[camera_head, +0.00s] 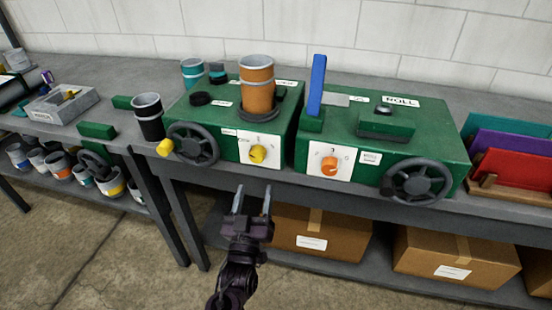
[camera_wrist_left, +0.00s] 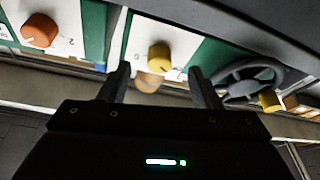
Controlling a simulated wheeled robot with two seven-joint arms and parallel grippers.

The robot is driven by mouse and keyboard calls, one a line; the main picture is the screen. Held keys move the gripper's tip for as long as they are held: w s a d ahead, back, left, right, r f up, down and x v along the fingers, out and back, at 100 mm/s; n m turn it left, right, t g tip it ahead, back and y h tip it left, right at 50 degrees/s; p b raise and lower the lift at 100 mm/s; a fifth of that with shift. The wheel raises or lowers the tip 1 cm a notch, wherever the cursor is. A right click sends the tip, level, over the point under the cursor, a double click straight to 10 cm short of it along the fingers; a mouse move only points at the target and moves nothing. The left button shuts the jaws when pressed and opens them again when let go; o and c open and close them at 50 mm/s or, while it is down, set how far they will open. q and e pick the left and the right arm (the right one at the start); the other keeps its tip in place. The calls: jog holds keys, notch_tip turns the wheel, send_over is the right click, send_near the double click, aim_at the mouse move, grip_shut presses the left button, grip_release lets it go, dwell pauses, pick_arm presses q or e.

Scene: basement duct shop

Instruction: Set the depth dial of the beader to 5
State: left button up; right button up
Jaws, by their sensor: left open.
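Two green machines stand side by side on the bench. The left machine (camera_head: 212,118) has a white dial plate with a yellow dial (camera_head: 258,154); its small numbers are too blurred to read. The right machine (camera_head: 440,135), labelled ROLL, has an orange dial (camera_head: 329,167). I cannot read which one is labelled as the beader. My left gripper (camera_head: 253,192) is open and empty, in front of and below the yellow dial, apart from it. In the left wrist view the yellow dial (camera_wrist_left: 159,57) appears between the fingertips (camera_wrist_left: 159,76); the orange dial (camera_wrist_left: 40,30) is at upper left.
A dark handwheel (camera_head: 193,144) with a yellow handle (camera_head: 165,148) sits left of the yellow dial. Another handwheel (camera_head: 418,182) is on the right machine. Cardboard boxes (camera_head: 318,236) fill the lower shelf. Floor space in front of the bench is clear.

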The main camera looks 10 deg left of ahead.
aim_at(256, 160)
pick_arm(q)
jog(key=shift+n+t, duration=0.3)
jog(key=w+r, duration=0.1)
jog(key=w+a+r+p, duration=0.1)
jog(key=w+r, duration=0.1)
jog(key=shift+r, duration=0.3)
jog(key=x, duration=0.3)
jog(key=shift+w+p, duration=0.25)
jog(key=shift+p, duration=0.05)
jog(key=shift+w, duration=0.3)
pick_arm(e)
jog(key=shift+s+a+r, duration=0.15)
jog(key=shift+r, duration=0.3)
jog(key=shift+s+a+r, duration=0.1)
jog(key=shift+a+r, duration=0.05)
jog(key=shift+r, duration=0.25)
pick_arm(q)
jog(key=shift+c, duration=0.5)
jog(key=c, duration=0.9)
